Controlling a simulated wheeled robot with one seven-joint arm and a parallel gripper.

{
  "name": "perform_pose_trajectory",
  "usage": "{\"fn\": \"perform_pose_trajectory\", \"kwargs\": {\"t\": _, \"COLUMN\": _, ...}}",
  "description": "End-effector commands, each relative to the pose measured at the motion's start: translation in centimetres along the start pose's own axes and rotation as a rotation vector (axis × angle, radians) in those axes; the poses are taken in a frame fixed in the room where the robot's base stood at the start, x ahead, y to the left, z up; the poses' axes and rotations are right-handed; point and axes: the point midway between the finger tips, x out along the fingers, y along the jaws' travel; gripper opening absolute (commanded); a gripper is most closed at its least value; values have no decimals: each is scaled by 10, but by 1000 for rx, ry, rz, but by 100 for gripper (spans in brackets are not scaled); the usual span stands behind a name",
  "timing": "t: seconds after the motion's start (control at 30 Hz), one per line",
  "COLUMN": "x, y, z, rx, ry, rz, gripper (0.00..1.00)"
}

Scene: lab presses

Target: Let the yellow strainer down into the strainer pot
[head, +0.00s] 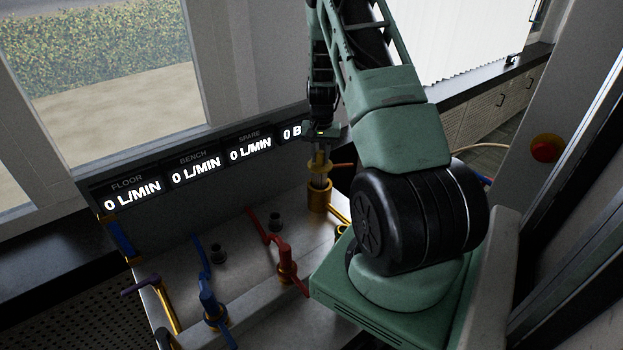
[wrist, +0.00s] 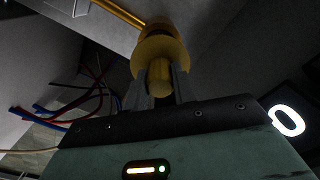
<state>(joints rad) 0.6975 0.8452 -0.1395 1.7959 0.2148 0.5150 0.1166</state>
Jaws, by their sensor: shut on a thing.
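My gripper (head: 319,165) points down above the bench and is shut on the yellow strainer. In the wrist view the gripper's two fingers (wrist: 159,88) pinch the strainer's yellow stem, with the wide yellow collar (wrist: 152,55) just beyond the fingertips. In the head view only a little yellow of the strainer shows between the fingers. The brass strainer pot (head: 318,198) stands upright directly below the gripper. The strainer looks in line with it, but I cannot tell how far it is inside. The pot's mouth is hidden.
A red valve (head: 286,262) and a blue valve (head: 210,300) stand on the grey bench to the left. Flow displays (head: 195,170) line the panel behind. A yellow pipe (head: 338,208) runs beside the pot. A red button (head: 546,148) is on the right wall.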

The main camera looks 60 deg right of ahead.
Motion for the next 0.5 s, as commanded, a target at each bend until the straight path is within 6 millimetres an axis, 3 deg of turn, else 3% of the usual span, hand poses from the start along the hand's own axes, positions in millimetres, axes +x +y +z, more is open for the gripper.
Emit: {"fn": "perform_pose_trajectory", "kwargs": {"t": 0.5, "x": 63, "y": -1, "z": 0, "rx": 0, "ry": -1, "rz": -1, "gripper": 0}}
